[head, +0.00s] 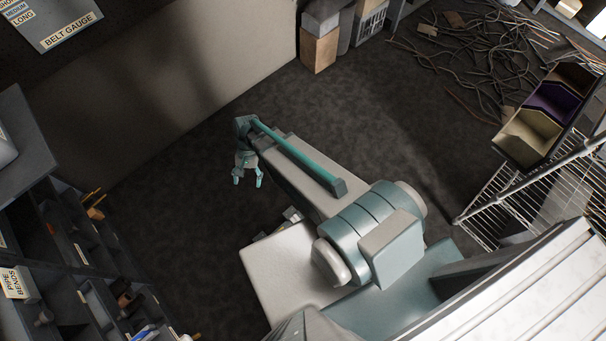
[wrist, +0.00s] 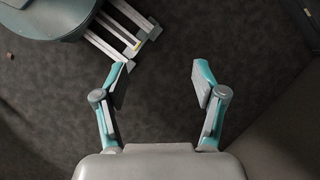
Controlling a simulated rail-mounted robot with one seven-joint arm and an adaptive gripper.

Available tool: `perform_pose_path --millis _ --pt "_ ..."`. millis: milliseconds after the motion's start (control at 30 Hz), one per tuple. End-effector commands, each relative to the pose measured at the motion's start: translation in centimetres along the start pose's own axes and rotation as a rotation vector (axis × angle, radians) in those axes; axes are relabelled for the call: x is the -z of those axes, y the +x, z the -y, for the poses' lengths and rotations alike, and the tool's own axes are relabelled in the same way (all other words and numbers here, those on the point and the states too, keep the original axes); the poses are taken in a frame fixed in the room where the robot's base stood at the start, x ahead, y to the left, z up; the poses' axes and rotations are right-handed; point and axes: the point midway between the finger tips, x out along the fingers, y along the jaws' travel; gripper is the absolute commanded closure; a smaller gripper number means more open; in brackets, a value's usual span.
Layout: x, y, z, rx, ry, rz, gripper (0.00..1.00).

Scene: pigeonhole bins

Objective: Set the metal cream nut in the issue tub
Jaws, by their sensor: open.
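My gripper (head: 248,184) hangs in the open space over the dark floor. Its two fingers are apart, and in the wrist view the open gripper (wrist: 162,78) has only floor between its fingers. I cannot make out a metal cream nut in either view. No tub can be told for sure as the issue tub. The pigeonhole shelving (head: 62,240) at the lower left holds several small parts, too small or dark to name surely.
A cream bin (head: 524,139), a purple bin (head: 553,103) and a brown bin stand in a row at the right, by a wire rack (head: 505,205). Tangled cables (head: 480,48) lie at the back right. A wall (head: 190,85) runs behind my gripper. The mid floor is clear.

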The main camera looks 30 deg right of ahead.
Motion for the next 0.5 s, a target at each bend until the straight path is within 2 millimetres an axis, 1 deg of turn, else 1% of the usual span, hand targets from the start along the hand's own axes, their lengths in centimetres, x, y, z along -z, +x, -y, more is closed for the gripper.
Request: perform_pose_path --millis 33,67,100,167,200,300,333,400,500 --pt "-1.1 1.5 -3.8 -0.046 -0.037 0.007 0.3" --pt "-1.5 2.3 -5.6 -0.072 -0.067 0.01 0.3" --pt "-2.1 3.3 -8.0 -0.107 -0.105 0.016 0.3" --pt "-3.2 4.5 -11.4 -0.157 -0.167 0.031 0.3" --pt "-3.9 5.3 -13.6 -0.189 -0.207 0.043 0.3" --pt "-5.9 6.7 -18.1 -0.256 -0.301 0.078 0.3" --pt "-6.4 7.0 -19.2 -0.272 -0.327 0.089 0.3" --pt "-7.5 7.6 -21.4 -0.304 -0.378 0.113 0.3" --pt "-8.6 8.1 -23.4 -0.333 -0.432 0.139 0.3"
